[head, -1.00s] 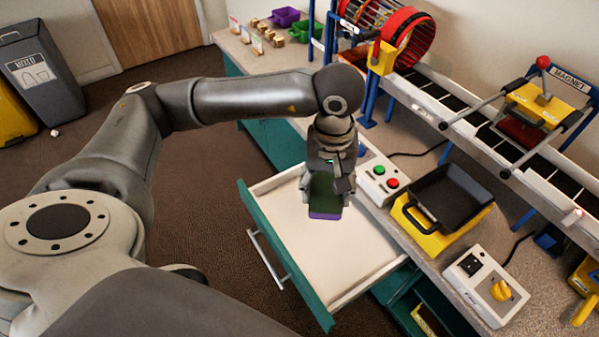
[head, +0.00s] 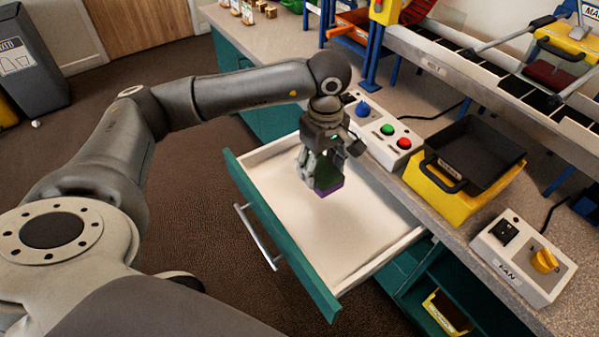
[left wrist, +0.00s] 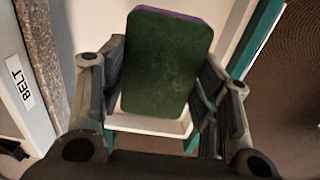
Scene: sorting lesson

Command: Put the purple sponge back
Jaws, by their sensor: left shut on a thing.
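The purple sponge (head: 328,184) has a dark green face and a purple layer. My left gripper (head: 321,165) is shut on it, above the inside of the open drawer (head: 345,240). In the left wrist view the green face of the sponge (left wrist: 165,60) fills the space between the two fingers, with a purple edge at its top. The drawer has a teal front, a pale inside and shows no other object in it. I cannot tell if the sponge touches the drawer floor. My right gripper is not in view.
On the counter beside the drawer stand a button box (head: 390,135), a yellow bin with a black tray (head: 470,160) and a switch box with a yellow knob (head: 522,255). A conveyor (head: 450,70) runs behind. A shelf with a yellow box (head: 447,312) is below the counter.

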